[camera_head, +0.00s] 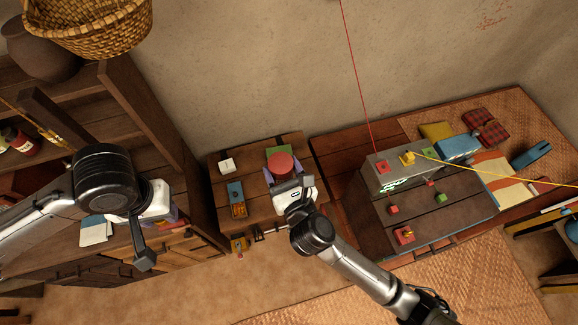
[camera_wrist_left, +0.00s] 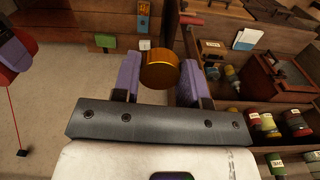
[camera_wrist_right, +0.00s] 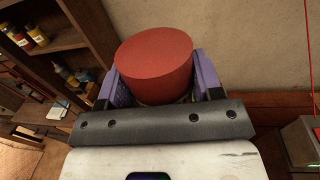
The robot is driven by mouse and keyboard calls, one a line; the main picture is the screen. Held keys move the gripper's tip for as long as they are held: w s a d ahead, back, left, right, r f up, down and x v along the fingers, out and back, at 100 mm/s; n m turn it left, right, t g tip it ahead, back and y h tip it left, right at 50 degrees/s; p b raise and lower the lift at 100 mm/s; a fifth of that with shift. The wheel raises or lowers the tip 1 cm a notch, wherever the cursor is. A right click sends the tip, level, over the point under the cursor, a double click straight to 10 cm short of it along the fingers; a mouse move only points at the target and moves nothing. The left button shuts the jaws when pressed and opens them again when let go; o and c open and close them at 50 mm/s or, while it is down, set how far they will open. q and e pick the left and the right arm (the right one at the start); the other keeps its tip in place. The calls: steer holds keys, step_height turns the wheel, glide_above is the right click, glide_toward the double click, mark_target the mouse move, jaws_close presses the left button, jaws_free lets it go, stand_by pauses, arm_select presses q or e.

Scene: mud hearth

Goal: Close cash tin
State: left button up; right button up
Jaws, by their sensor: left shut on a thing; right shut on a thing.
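My right gripper (camera_head: 288,182) is shut on a round red tin-like piece (camera_head: 281,165) over the small wooden table. In the right wrist view the red piece (camera_wrist_right: 154,65) sits between the purple fingers, its flat top facing the camera. My left gripper (camera_head: 172,218) is at the left, by the wooden shelf unit. In the left wrist view it is shut on a golden round piece (camera_wrist_left: 160,70); the head view hides that piece behind the gripper. I cannot tell for sure which of these pieces belongs to the cash tin, nor whether the red piece touches anything below.
The small table (camera_head: 215,190) also holds a white block (camera_head: 227,165), a blue item (camera_head: 235,189) and a green item (camera_head: 278,153). A grey block (camera_head: 395,175) with red and yellow strings stands on the right-hand table.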

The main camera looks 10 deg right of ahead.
arm_select(q)
steer(key=shift+w+r, duration=0.1)
steer(key=shift+r, duration=0.15)
steer(key=w+d+r+m, duration=0.2)
steer(key=d+r, duration=0.1)
steer(key=d, duration=0.8)
steer(key=w+d+r+m, duration=0.1)
steer(key=d+r, duration=0.3)
steer(key=d, duration=0.8)
steer(key=w, duration=0.1)
steer(key=w+d+f+n, duration=0.1)
steer(key=w, duration=0.1)
steer(key=w+d+n, duration=0.1)
steer(key=w, duration=0.1)
steer(key=shift+f, duration=0.3)
steer(key=shift+n, duration=0.5)
steer(key=shift+f, duration=0.15)
